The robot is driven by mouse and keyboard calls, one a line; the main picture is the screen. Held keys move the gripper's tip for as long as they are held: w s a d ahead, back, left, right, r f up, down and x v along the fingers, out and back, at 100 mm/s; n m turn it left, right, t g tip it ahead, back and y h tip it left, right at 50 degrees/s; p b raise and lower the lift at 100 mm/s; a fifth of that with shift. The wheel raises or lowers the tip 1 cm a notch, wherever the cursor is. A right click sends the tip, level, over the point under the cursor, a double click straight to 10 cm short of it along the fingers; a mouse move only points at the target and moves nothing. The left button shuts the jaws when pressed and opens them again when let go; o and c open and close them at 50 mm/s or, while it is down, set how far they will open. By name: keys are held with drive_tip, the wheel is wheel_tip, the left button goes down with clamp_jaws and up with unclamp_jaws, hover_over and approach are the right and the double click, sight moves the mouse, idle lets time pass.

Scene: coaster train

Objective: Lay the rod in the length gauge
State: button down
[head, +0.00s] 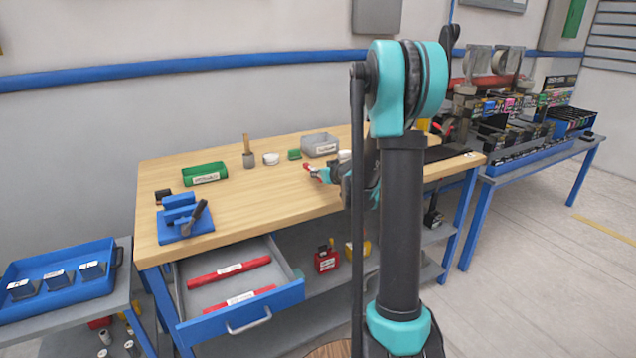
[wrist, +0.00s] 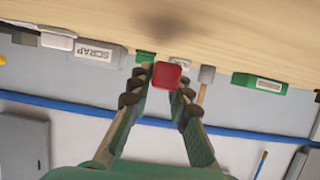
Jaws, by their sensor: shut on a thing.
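My gripper (head: 319,174) is low over the middle of the wooden bench, partly hidden by my arm in the head view. In the wrist view my gripper (wrist: 164,96) is shut on a red piece (wrist: 167,76), seen end-on with a squarish face; I take it as the rod. Only a small bit of red shows at the fingertips in the head view. A blue fixture (head: 186,226) with raised blocks and a dark lever stands at the bench's front left, well left of my gripper. It may be the length gauge; I cannot tell for sure.
A green bin (head: 205,175), a mallet-like tool (head: 248,158), and a grey SCRAP bin (head: 320,146) stand toward the back. An open drawer (head: 240,312) at the front holds two red labelled bars. The bench between fixture and gripper is clear.

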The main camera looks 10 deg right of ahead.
sight(318, 187)
drive_tip(key=shift+f, duration=1.65)
drive_tip(key=shift+f, duration=0.1)
drive_tip(key=c, duration=1.4)
unclamp_jaws()
